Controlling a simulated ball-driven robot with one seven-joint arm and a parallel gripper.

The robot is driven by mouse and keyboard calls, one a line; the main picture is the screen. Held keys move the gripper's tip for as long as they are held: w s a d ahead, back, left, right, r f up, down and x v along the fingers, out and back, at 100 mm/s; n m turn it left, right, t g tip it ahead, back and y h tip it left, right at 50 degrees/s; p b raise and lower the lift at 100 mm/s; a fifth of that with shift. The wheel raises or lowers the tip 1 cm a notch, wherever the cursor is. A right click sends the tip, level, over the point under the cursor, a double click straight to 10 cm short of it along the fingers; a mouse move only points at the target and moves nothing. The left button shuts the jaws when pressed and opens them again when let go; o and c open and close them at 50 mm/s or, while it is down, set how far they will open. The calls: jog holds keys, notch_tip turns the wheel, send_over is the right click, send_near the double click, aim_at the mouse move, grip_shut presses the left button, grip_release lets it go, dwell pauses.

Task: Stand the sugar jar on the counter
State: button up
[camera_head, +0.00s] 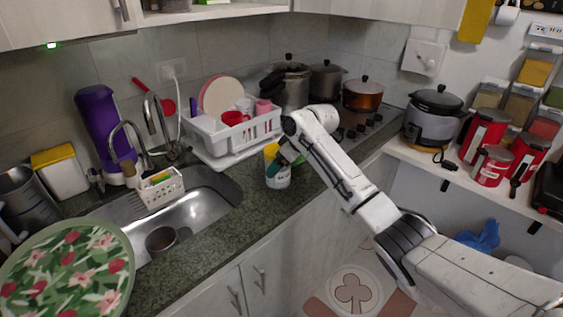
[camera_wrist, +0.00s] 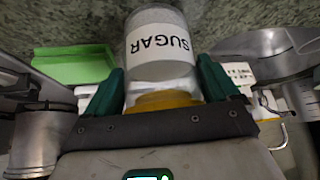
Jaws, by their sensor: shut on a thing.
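The sugar jar (camera_head: 279,179) is white with a yellow lid and appears upright over the dark green granite counter (camera_head: 225,222), between the dish rack and the counter's front edge. In the wrist view the jar (camera_wrist: 155,48) shows its SUGAR label, upside down in the picture. My gripper (camera_head: 284,162) reaches the jar's upper part from the right. Its green fingers (camera_wrist: 160,85) are shut on the jar, one on each side near the yellow lid. I cannot tell whether the jar's base touches the counter.
A white dish rack (camera_head: 235,138) stands just behind the jar. The sink (camera_head: 195,208) lies to the left. The stove (camera_head: 355,130) with several pots is at the back right. Bare counter lies in front of and left of the jar.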

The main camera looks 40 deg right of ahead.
dwell(0.3)
jog(key=o, duration=1.8)
jog(key=shift+f, duration=0.15)
jog(key=shift+s+r, duration=0.1)
jog(key=shift+r, duration=0.25)
jog(key=v, duration=1.1)
jog(key=shift+s+d+r+b, duration=0.1)
jog(key=shift+s+r+b, duration=0.15)
jog(key=shift+b, duration=0.15)
